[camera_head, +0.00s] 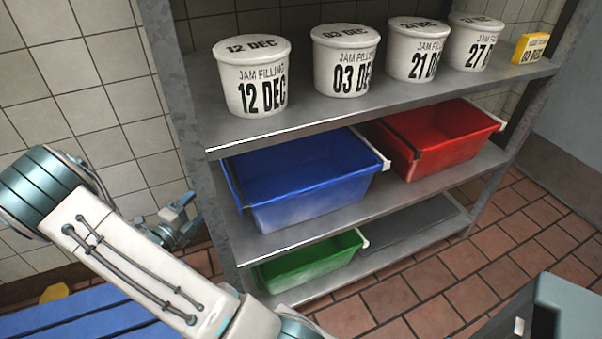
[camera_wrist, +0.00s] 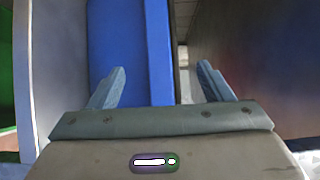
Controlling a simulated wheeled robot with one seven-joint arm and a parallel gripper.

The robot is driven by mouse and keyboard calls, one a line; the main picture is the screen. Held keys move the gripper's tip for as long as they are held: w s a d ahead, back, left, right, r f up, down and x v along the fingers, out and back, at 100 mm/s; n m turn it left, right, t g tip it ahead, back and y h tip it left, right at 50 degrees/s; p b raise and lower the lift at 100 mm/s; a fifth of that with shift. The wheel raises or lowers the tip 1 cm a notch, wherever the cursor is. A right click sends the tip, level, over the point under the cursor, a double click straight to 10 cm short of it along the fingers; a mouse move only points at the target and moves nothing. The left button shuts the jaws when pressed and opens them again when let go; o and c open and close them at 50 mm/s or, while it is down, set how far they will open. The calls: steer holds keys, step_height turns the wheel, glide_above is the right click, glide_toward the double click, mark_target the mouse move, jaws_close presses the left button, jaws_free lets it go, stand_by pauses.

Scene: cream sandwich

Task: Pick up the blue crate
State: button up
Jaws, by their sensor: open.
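The blue crate (camera_head: 300,180) sits upright on the middle shelf, at its left end, and its open top shows no contents. In the wrist view its blue surface (camera_wrist: 130,45) fills the middle, beyond my fingers. My gripper (camera_head: 190,213) is left of the shelf's front left post in the head view, apart from the crate. In the wrist view my gripper (camera_wrist: 160,82) has its two fingers spread wide with nothing between them. The left finger overlaps the blue in the picture; the right finger lies past the blue's right edge.
A red crate (camera_head: 435,140) stands right of the blue one. A green crate (camera_head: 310,258) is on the bottom shelf (camera_head: 410,225). Several white jam tubs (camera_head: 345,62) and a yellow box (camera_head: 530,48) stand on the top shelf (camera_head: 300,112) above. The metal post (camera_head: 180,110) borders the crate's left.

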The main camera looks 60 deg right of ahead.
steer(key=d+b, duration=0.1)
steer(key=d, duration=0.9)
steer(key=shift+r+b, duration=0.2)
steer(key=shift+b, duration=0.1)
jaws_close()
steer(key=shift+r, duration=0.15)
